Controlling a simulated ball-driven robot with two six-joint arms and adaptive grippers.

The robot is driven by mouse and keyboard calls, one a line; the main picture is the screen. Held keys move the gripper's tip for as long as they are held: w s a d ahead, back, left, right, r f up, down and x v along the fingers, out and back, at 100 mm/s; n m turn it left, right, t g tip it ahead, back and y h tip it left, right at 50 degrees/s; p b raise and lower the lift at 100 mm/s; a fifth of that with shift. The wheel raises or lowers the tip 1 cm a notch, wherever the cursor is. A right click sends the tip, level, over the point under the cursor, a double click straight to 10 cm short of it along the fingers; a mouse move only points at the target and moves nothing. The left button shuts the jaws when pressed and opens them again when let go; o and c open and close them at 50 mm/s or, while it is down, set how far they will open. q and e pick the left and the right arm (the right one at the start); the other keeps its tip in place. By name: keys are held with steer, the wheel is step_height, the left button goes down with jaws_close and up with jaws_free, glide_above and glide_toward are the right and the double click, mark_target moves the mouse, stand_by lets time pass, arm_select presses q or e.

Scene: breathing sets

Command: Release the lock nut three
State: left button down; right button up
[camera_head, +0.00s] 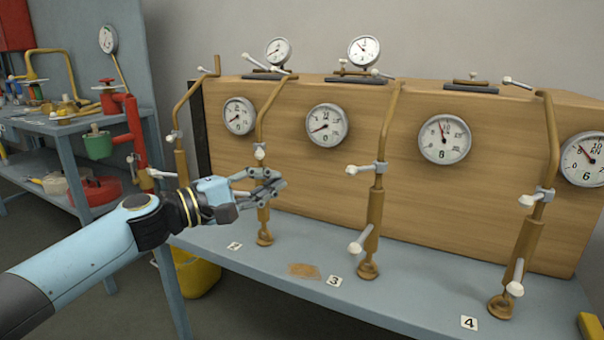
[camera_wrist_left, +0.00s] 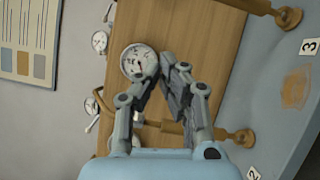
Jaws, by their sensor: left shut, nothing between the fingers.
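The brass stand of set three (camera_head: 371,220) rises beside the number 3 tag (camera_head: 334,281). It carries a grey clamp with a white-ended handle (camera_head: 365,168) at mid height and a lower white-ended handle (camera_head: 359,243). I cannot tell which of these is lock nut three. My left gripper (camera_head: 277,182) is shut and empty, in front of the brass stand of set two (camera_head: 264,215) and left of stand three, apart from stand three. The left wrist view shows its closed fingers (camera_wrist_left: 166,72), with the foot of stand three (camera_wrist_left: 289,17) at the upper right.
A wooden panel with gauges (camera_head: 326,124) stands behind the stands on the blue-grey bench (camera_head: 410,305). Stand four (camera_head: 527,230) is at the right. A brown patch (camera_head: 304,271) lies on the bench. A side table with a red pipe (camera_head: 134,125) stands at the left.

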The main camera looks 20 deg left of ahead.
mark_target(351, 170)
arm_select(q)
steer(key=w+d+r+p, duration=0.1)
steer(key=w+d+p, duration=0.1)
steer(key=w+d, duration=0.5)
steer(key=shift+d+p, duration=0.4)
steer(key=shift+d, duration=0.35)
arm_select(e)
steer(key=r, duration=0.1)
steer(key=w+r, duration=0.1)
steer(key=r, duration=0.1)
steer(key=shift+w, duration=0.1)
arm_select(q)
steer(key=shift+r, duration=0.1)
